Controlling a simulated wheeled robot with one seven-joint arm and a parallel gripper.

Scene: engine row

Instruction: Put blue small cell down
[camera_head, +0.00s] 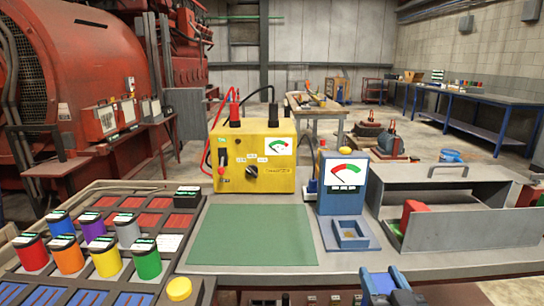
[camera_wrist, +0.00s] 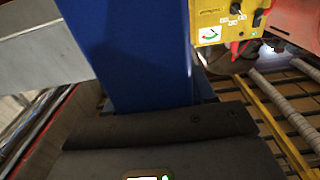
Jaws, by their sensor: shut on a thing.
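My gripper (camera_head: 392,288) is at the bottom edge of the head view, in front of the blue tester. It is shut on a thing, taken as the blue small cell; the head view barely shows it. In the wrist view a dark cap with a lit label (camera_wrist: 147,178) shows at the bottom edge, largely cut off. A broad blue surface (camera_wrist: 140,60) fills the middle there; I cannot tell what it belongs to. The blue tester (camera_head: 342,205) has a dial and a square socket (camera_head: 352,236) at its foot, which looks empty.
A rack (camera_head: 160,203) at left holds several coloured cells, including a blue one (camera_head: 61,224). A green mat (camera_head: 252,235) lies clear before the yellow meter (camera_head: 252,160). A yellow button (camera_head: 179,289) is in front.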

